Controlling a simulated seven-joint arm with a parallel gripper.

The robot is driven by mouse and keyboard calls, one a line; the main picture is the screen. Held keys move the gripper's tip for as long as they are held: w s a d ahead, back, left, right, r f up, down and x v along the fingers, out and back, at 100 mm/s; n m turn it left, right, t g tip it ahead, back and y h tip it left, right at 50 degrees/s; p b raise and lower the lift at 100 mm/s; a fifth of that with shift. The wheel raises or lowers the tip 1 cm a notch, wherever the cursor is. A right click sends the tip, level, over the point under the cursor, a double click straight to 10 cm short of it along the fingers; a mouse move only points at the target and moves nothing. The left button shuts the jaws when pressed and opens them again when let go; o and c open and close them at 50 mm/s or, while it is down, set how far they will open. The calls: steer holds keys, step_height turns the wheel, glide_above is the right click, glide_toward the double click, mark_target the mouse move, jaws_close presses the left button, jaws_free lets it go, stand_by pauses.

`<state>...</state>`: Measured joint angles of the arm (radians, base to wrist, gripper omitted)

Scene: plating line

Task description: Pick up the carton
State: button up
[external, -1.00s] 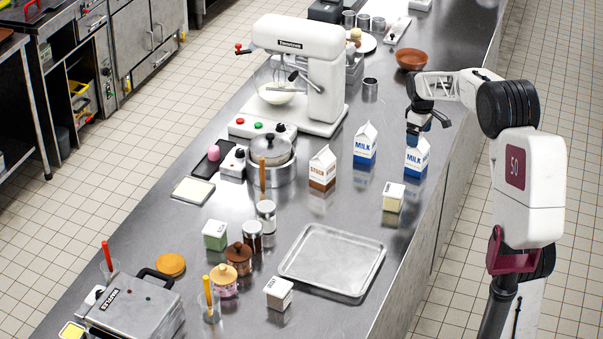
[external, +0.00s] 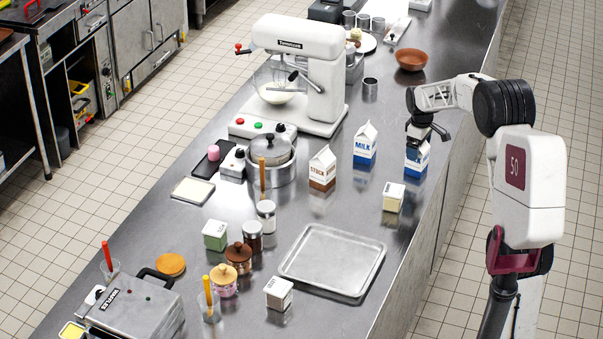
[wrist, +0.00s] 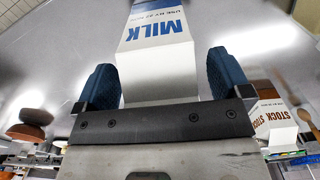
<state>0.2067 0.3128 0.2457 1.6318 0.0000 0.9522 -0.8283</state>
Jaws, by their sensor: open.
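A white and blue milk carton (external: 416,160) stands upright on the steel counter at the right, under my gripper (external: 418,137). In the wrist view my gripper (wrist: 164,75) is open, with its blue fingers on either side of that milk carton (wrist: 158,45). I cannot tell whether they touch it. The fingers and wrist hide the carton's top in the external view. A second milk carton (external: 365,143) stands to its left. A brown and white stock carton (external: 322,168) stands further left and also shows at the right of the wrist view (wrist: 272,122).
A small cream-coloured box (external: 393,197) stands in front of the milk carton. An empty metal tray (external: 333,261) lies nearer the camera. A stand mixer (external: 322,80) and a lidded pot (external: 271,150) are to the left. A brown bowl (external: 411,60) sits behind.

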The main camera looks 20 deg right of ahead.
stand_by(0.5)
steer(key=c, duration=1.3)
